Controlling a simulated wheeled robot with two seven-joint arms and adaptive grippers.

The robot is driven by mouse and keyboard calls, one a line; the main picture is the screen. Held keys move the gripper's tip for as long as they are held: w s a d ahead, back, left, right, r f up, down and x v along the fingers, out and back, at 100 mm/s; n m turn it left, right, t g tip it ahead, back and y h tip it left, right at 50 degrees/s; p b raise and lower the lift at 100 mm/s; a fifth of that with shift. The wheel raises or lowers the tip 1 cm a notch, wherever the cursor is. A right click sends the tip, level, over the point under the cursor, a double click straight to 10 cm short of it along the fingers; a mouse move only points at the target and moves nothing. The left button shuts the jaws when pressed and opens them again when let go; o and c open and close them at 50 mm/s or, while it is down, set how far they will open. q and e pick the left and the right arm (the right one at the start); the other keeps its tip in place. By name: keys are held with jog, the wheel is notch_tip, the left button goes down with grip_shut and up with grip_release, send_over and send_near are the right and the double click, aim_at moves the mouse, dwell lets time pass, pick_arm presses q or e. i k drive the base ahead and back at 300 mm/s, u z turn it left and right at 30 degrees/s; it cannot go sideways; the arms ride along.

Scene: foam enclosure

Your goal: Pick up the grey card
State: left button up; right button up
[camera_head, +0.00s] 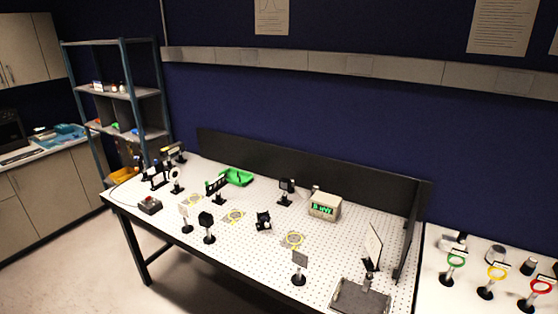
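A small grey square card (300,260) stands upright on a black post and base near the front edge of the white perforated table (330,237). A larger, paler card (374,245) stands tilted on a dark mount farther right. A third small pale card (184,211) stands on a post at the left-centre. Which of these the task means is not certain, but the first looks greyest. Neither of my grippers shows in the head view.
A grey, dark-rimmed tray (360,297) lies at the front right. A box with a green display (324,205) and a green tray (237,177) stand farther back. Black panels (300,163) border the table's back and right.

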aim_at(299, 259)
jog(key=u, duration=0.45)
jog(key=k, duration=0.55)
jog(key=u, duration=0.8)
jog(key=i, duration=1.15)
jog(key=z, duration=1.2)
jog(key=i, duration=0.55)
jog(key=z, duration=0.55)
